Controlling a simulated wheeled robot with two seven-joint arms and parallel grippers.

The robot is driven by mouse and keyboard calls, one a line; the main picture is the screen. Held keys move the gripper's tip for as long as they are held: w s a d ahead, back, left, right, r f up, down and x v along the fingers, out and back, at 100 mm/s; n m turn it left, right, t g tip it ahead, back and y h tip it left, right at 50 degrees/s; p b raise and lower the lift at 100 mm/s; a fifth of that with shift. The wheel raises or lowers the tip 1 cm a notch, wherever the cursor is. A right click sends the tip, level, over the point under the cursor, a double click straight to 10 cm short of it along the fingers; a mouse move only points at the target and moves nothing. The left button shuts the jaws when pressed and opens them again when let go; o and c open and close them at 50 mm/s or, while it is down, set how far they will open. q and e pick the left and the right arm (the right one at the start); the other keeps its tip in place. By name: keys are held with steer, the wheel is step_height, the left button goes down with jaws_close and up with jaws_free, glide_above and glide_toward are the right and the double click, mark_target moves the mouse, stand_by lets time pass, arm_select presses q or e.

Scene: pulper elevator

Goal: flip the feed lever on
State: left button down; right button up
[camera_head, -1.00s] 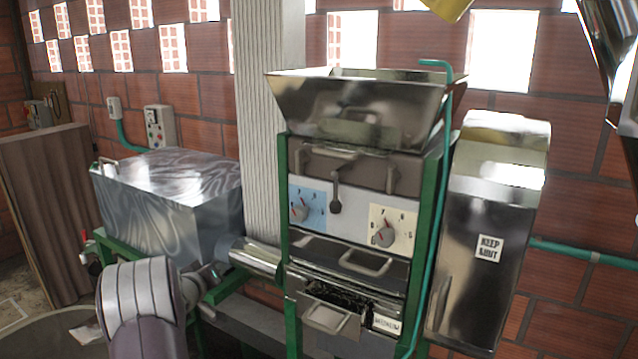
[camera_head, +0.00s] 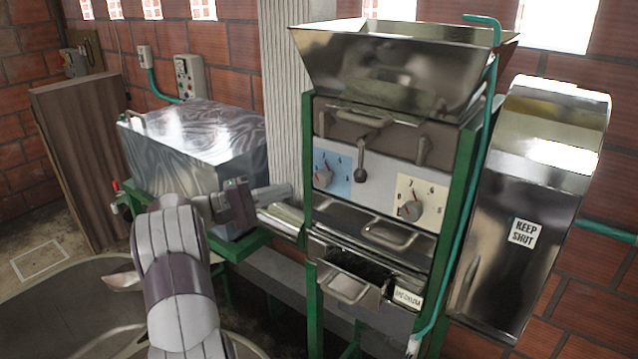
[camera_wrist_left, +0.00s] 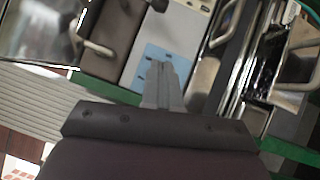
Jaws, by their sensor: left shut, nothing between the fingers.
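The pulper has a front panel with a short dark lever (camera_head: 361,172) that hangs down and ends in a round knob; it looks like the feed lever. A dark knob at the top edge of the left wrist view (camera_wrist_left: 159,5) seems to be the same lever. My left gripper (camera_head: 286,192) is shut and empty, left of the machine's green frame and apart from the lever. In the left wrist view its closed fingers (camera_wrist_left: 168,68) point toward the blue dial plate (camera_wrist_left: 157,52). My right gripper is not in view.
Dials sit on the blue plate (camera_head: 331,175) and the cream plate (camera_head: 414,203) beside the lever. A metal hopper (camera_head: 400,65) tops the machine; a green post (camera_head: 308,150) edges it. A "keep shut" cover (camera_head: 540,190) stands right. A metal box (camera_head: 195,140) is behind my left arm.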

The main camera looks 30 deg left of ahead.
arm_select(q)
steer(key=w+d+r+p, duration=0.2)
steer(key=w+d+p, duration=0.4)
steer(key=d, duration=0.4)
steer(key=shift+w+r+p, duration=0.25)
steer(key=shift+w+p, duration=0.05)
steer(key=shift+p, duration=0.35)
steer(key=shift+w+f, duration=0.1)
steer(key=shift+w, duration=0.05)
